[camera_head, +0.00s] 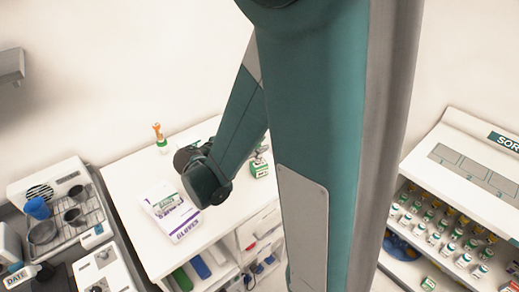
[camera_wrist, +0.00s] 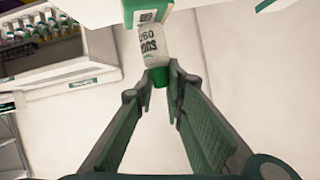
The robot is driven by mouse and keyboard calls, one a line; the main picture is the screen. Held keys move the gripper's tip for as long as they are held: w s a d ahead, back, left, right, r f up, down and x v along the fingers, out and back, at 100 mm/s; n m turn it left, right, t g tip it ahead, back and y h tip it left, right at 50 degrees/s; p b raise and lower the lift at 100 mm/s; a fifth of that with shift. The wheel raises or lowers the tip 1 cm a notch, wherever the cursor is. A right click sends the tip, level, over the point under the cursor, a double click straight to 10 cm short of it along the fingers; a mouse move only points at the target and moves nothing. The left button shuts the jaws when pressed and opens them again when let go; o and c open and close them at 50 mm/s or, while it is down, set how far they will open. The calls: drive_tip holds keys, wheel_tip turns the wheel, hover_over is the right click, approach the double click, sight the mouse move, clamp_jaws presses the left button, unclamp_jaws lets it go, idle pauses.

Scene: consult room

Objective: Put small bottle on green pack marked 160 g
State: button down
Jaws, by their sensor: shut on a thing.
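My gripper (camera_wrist: 160,84) is shut on the small bottle (camera_wrist: 152,46), with its fingertips at the green cap. The bottle has a clear or whitish body with dark printing. The green pack (camera_wrist: 148,15) with a white label is just beyond the bottle's far end, at the top of the wrist view. I cannot tell whether bottle and pack touch. In the head view the green pack (camera_head: 259,169) stands on the white counter (camera_head: 128,190), just left of my upper arm. My gripper is mostly hidden behind my arm there.
A white and purple gloves box (camera_head: 181,222) lies on the counter with a small pack on top. An orange-topped item (camera_head: 160,138) stands at the back. A rack of cups (camera_head: 73,216) is at left; a shelf of several small bottles (camera_head: 440,236) is at right.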

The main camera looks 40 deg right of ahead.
drive_tip(key=shift+f, duration=0.4)
drive_tip(key=shift+f, duration=0.15)
drive_tip(key=c, duration=2.4)
unclamp_jaws()
drive_tip(key=shift+o, duration=0.2)
drive_tip(key=shift+r, duration=0.2)
drive_tip(key=p+v, duration=0.1)
drive_tip(key=v, duration=1.1)
drive_tip(key=shift+p, duration=0.3)
drive_tip(key=shift+n, duration=0.3)
